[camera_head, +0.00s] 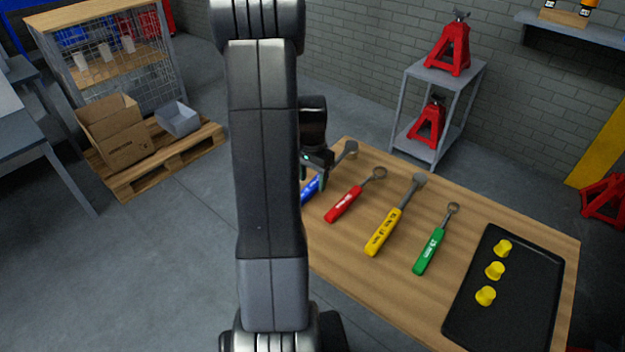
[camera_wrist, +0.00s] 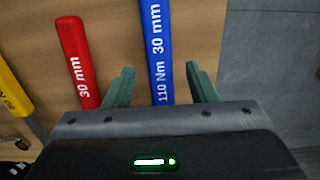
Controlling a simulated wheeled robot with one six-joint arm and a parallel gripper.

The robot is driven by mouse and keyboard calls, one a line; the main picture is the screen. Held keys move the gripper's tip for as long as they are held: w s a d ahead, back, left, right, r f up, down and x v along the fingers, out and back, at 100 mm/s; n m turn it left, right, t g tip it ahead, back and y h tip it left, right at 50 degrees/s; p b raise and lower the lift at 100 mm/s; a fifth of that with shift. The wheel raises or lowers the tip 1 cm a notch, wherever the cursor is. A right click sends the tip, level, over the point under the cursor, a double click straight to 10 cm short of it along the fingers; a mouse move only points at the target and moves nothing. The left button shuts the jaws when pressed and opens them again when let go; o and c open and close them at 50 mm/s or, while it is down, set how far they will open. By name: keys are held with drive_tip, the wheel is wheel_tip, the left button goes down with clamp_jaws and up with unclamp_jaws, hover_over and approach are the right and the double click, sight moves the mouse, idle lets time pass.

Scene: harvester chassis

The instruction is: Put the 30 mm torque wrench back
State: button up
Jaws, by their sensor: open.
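A blue torque wrench (camera_head: 310,187) lies on the wooden table, partly hidden behind my arm. My gripper (camera_wrist: 160,80) is open, with one green finger on each side of this handle and gaps between. In the head view my gripper (camera_head: 316,165) is at the blue wrench. A red wrench (camera_head: 346,203) lies just right of it; its handle in the wrist view (camera_wrist: 76,57) also reads "30 mm". I cannot tell how high the fingers are above the table.
A yellow wrench (camera_head: 392,222) and a green wrench (camera_head: 433,244) lie farther right on the table (camera_head: 355,275). A black tray (camera_head: 520,300) with three yellow caps (camera_head: 495,271) is at the right end. A grey stand (camera_head: 435,100) with red jacks is behind the table.

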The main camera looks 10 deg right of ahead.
wheel_tip(320, 180, up, 13)
idle(0.3)
drive_tip(key=shift+s+a+f, duration=0.1)
drive_tip(key=shift+f, duration=0.05)
wheel_tip(320, 180, down, 14)
drive_tip(key=shift+r, duration=0.1)
drive_tip(key=shift+r+p, duration=0.5)
drive_tip(key=shift+r, duration=0.05)
drive_tip(key=shift+r+p, duration=0.35)
drive_tip(key=shift+r, duration=0.25)
